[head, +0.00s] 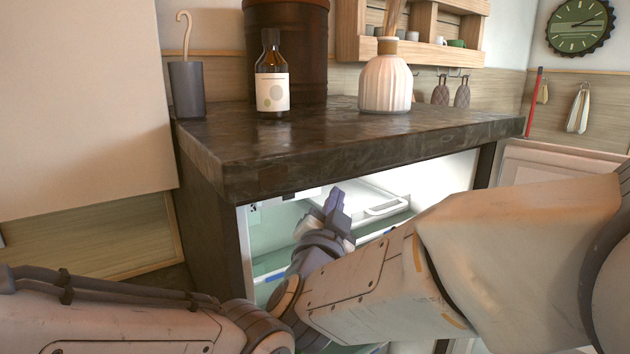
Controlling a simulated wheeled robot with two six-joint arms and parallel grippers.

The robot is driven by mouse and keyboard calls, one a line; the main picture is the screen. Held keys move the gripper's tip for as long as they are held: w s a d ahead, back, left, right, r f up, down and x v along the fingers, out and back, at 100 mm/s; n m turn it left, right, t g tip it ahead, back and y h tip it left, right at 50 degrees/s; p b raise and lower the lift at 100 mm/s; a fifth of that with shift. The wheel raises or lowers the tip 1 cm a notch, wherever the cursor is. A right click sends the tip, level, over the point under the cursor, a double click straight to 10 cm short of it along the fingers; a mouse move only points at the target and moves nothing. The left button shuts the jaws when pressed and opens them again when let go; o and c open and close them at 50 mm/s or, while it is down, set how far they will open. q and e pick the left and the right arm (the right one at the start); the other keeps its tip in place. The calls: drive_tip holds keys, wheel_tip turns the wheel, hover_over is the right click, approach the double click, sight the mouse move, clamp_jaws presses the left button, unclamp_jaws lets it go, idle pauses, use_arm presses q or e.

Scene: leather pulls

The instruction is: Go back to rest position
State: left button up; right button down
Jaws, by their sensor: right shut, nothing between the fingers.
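My right gripper (336,200) is shut and empty. It points up and away, just below the front edge of the dark stone counter (330,160), in front of the open, lit compartment under it. My right arm comes in from the right and covers much of that compartment. My left arm comes in low from the left and passes behind or meets the right forearm near the bottom middle. My left gripper cannot be seen.
On the counter stand a brown bottle (271,80), a white ribbed vase (386,80), a grey cup (187,90) with a hooked stick, and a large brown container (300,40). A white tray or drawer with a handle (388,208) shows inside the compartment. A pale panel stands left.

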drive_tip(key=shift+f, duration=0.1)
drive_tip(key=w+d+f+n+g+y, duration=0.1)
drive_tip(key=d+f+n+g+y, duration=0.2)
drive_tip(key=f, duration=0.5)
drive_tip(key=w+d+f+n+g+y, duration=0.1)
drive_tip(key=f+n+g+y, duration=0.1)
drive_tip(key=f+n+g, duration=0.35)
drive_tip(key=s+d+f+g+h, duration=0.2)
drive_tip(key=s+d+f+g, duration=0.6)
drive_tip(key=s+d+f, duration=0.65)
drive_tip(key=s+a+r+n+g+p, duration=0.1)
drive_tip(key=s+a+r+n, duration=0.2)
drive_tip(key=s+a, duration=0.4)
drive_tip(key=s+a+r+n+g+y+p, duration=0.1)
drive_tip(key=s+a+r+n, duration=0.3)
drive_tip(key=s+a, duration=0.4)
drive_tip(key=shift+s+r+n+g+p, duration=0.2)
drive_tip(key=shift+s+n+g+p, duration=0.1)
drive_tip(key=shift+s+n+g, duration=0.3)
